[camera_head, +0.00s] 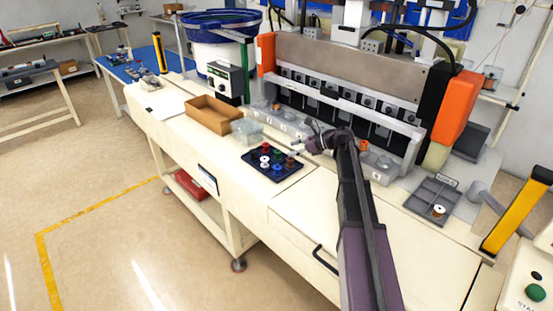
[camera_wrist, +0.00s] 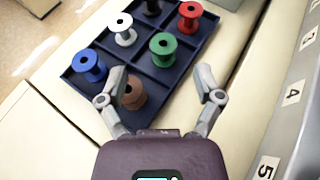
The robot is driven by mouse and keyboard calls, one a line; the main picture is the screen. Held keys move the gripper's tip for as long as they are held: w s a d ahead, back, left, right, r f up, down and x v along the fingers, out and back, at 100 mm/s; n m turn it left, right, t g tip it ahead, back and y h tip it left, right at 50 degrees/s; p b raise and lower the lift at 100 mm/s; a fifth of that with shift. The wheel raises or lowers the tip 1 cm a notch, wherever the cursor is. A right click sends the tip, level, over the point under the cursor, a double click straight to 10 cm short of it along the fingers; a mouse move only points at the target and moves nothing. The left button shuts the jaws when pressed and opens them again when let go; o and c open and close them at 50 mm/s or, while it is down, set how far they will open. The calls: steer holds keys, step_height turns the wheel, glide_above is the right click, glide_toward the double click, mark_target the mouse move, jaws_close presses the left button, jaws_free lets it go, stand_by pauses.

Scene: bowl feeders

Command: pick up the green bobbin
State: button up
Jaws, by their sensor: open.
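The green bobbin (camera_wrist: 163,48) stands upright in a compartment of the dark blue tray (camera_wrist: 67,78). It also shows small in the head view (camera_head: 277,158), in the tray on the bench. My gripper (camera_wrist: 160,78) is open and empty, with its two fingers spread. In the wrist view the green bobbin lies just beyond the gap between the fingertips, apart from both. A brown bobbin (camera_wrist: 133,95) is nearer to me, partly hidden by the left finger. In the head view my gripper (camera_head: 298,152) is over the tray's right side.
Blue (camera_wrist: 90,66), white (camera_wrist: 121,28), red (camera_wrist: 190,15) and black (camera_wrist: 152,6) bobbins fill other compartments. A clear bin (camera_head: 247,132) and a cardboard box (camera_head: 211,115) stand left of the tray. The press (camera_head: 345,75) rises behind. A grey tray (camera_head: 432,197) is at right.

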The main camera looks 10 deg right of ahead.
mark_target(278, 152)
steer(key=shift+w+a, duration=0.1)
steer(key=shift+a, duration=0.15)
steer(key=shift+f, duration=0.15)
steer(key=b+x, duration=0.2)
steer(key=x, duration=0.2)
steer(key=shift+w+f, duration=0.1)
steer(key=shift+w, duration=0.1)
steer(key=shift+w+a+f, duration=0.1)
steer(key=shift+w+a, duration=0.05)
steer(key=shift+a, duration=0.25)
steer(key=c, duration=1)
